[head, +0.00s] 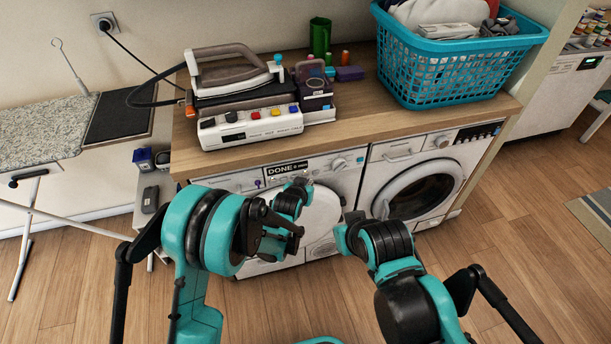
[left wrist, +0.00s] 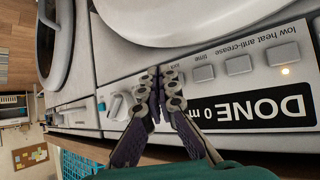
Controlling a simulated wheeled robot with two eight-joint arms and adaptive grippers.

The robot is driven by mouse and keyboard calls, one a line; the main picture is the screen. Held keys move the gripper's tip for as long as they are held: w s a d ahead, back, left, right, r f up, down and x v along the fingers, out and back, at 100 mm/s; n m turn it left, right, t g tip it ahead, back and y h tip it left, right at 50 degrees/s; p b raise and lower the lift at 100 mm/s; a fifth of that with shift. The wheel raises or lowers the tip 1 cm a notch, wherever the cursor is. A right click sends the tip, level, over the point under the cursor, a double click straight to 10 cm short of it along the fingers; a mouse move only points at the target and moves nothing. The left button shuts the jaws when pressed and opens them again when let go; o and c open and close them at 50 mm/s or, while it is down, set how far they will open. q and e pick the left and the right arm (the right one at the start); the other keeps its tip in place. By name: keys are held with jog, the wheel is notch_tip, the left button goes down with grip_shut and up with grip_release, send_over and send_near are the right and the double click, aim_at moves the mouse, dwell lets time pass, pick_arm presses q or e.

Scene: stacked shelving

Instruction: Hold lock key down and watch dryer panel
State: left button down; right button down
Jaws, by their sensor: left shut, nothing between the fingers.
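The dryer (head: 318,222) is the left front-loader under the wooden top. Its display (head: 287,168) reads "DONE 0 m…" in white on black. In the left wrist view the display (left wrist: 255,108) is upside down, beside a row of grey keys. A small lamp glows near the low heat anti-crease key (left wrist: 238,64). My left gripper (head: 304,182) is at the panel; in the left wrist view its shut, empty fingers (left wrist: 160,78) are at the lock key (left wrist: 173,77), partly covering it. I cannot tell how far the key is pressed. My right gripper's fingers cannot be made out.
A second front-loader (head: 425,185) stands right of the dryer. On the wooden top (head: 350,125) are an iron station (head: 235,90) and a teal laundry basket (head: 450,70). A panel knob (head: 339,163) is right of the display. An ironing board (head: 45,130) stands left.

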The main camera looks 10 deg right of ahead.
pick_arm(q)
jog(key=s, duration=0.5)
jog(key=shift+d, duration=0.1)
dwell(0.5)
jog(key=s+a+r+n+y, duration=0.1)
jog(key=s+a+r, duration=0.1)
jog(key=a+r, duration=0.65)
jog(key=s+a+r+n+y, duration=0.25)
jog(key=a+r, duration=0.35)
jog(key=a, duration=0.5)
jog(key=s+a+r+n+g+y, duration=0.1)
jog(key=s+a+r+n+g, duration=0.1)
jog(key=s+a, duration=1.3)
jog(key=s, duration=0.4)
jog(key=shift+a+r+y, duration=0.2)
jog(key=shift+y, duration=0.15)
